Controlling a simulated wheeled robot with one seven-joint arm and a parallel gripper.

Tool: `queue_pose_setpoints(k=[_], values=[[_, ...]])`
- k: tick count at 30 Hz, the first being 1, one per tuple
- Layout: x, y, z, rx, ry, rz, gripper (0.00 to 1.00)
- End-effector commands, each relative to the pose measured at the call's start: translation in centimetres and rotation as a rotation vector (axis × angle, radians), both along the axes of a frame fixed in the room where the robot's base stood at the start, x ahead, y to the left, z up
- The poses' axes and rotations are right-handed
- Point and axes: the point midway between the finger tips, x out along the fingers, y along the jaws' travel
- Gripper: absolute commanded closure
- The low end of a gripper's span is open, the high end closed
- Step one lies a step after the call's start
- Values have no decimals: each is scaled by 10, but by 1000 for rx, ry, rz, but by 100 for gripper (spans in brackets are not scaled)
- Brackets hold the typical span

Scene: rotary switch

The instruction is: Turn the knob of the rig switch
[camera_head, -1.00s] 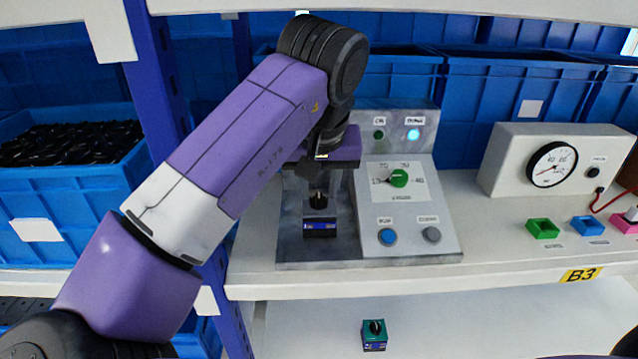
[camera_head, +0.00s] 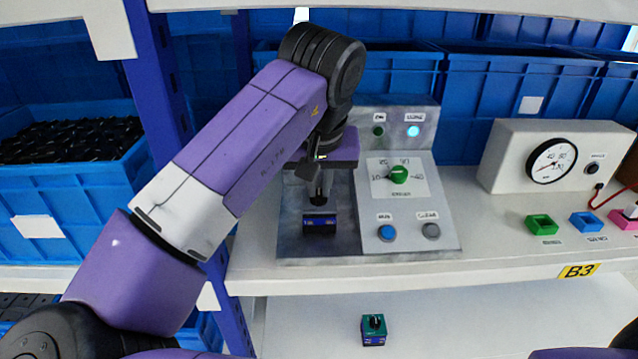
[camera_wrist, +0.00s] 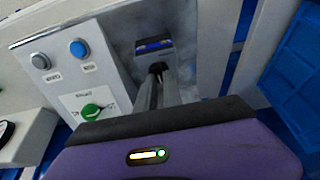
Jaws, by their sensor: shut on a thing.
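The test rig (camera_head: 345,240) stands on the shelf, with a sloped panel on its right. The rig switch (camera_head: 320,223), a small dark blue block with a black knob (camera_head: 319,199) on top, sits in the rig's left bay. It also shows in the wrist view (camera_wrist: 153,46). My gripper (camera_head: 319,194) reaches down from above and is shut on the black knob. In the wrist view the grey fingers (camera_wrist: 157,76) meet around the knob, and they partly hide it.
The panel carries a green dial (camera_head: 398,174), a blue button (camera_head: 387,232), a grey button (camera_head: 431,230) and a lit cyan lamp (camera_head: 413,131). A gauge box (camera_head: 506,165) and small coloured trays stand to the right. Another switch (camera_head: 373,330) sits on the lower shelf.

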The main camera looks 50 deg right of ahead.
Motion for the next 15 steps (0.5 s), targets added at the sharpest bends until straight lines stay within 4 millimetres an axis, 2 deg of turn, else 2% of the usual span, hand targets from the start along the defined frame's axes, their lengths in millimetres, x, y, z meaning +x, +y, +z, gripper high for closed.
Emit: queue_pose_setpoints(k=[8, 15], values=[[0, 0, 1, -3, 4, -104, 100], [2, 1, 2, -5, 5, -293, 100]])
